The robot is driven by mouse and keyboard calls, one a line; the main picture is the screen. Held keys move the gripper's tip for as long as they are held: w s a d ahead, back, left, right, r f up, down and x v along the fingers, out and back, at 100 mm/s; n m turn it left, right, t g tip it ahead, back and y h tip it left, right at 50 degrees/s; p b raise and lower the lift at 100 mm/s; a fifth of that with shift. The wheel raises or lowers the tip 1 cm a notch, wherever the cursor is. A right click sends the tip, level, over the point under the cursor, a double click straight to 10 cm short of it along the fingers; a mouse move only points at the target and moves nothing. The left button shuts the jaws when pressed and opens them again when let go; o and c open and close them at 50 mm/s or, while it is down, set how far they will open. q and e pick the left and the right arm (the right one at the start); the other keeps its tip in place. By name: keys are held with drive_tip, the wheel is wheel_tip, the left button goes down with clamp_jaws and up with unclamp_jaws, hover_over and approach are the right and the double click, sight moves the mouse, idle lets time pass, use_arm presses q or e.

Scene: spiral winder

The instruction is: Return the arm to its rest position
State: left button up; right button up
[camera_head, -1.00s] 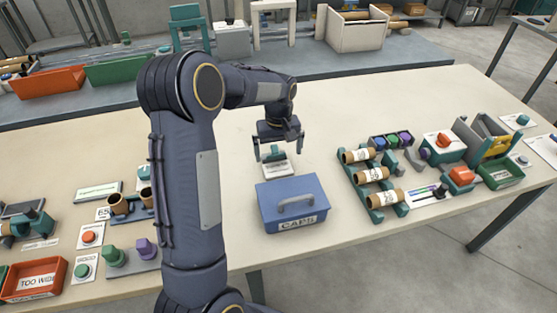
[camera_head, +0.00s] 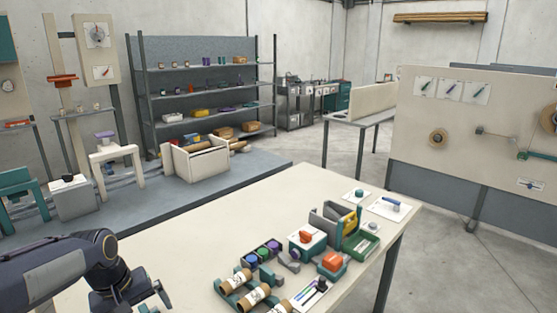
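My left arm (camera_head: 55,268) comes in from the left edge at the lower left and reaches over the near left part of the table (camera_head: 190,245). Its gripper (camera_head: 146,300) points down at the bottom of the view, partly cut off by the frame edge. The fingers look spread apart, and nothing shows between them. My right gripper is not in view.
Cardboard tubes on a green rack (camera_head: 235,283), coloured caps (camera_head: 262,253), a red-topped box (camera_head: 306,238) and a grey caddy (camera_head: 335,222) stand right of the gripper. A shelf rack and a panel board stand beyond. The table between arm and tubes is bare.

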use_arm(q)
drive_tip(key=s+d+r+m+t+h, duration=0.1)
drive_tip(key=s+d, duration=0.4)
drive_tip(key=s, duration=0.5)
drive_tip(key=s+d+r+m+t+h, duration=0.1)
drive_tip(key=s+d+m, duration=0.3)
drive_tip(key=s, duration=0.5)
drive_tip(key=shift+s+d+m+t, duration=0.4)
drive_tip(key=shift+d+t, duration=0.3)
drive_tip(key=shift+t, duration=0.2)
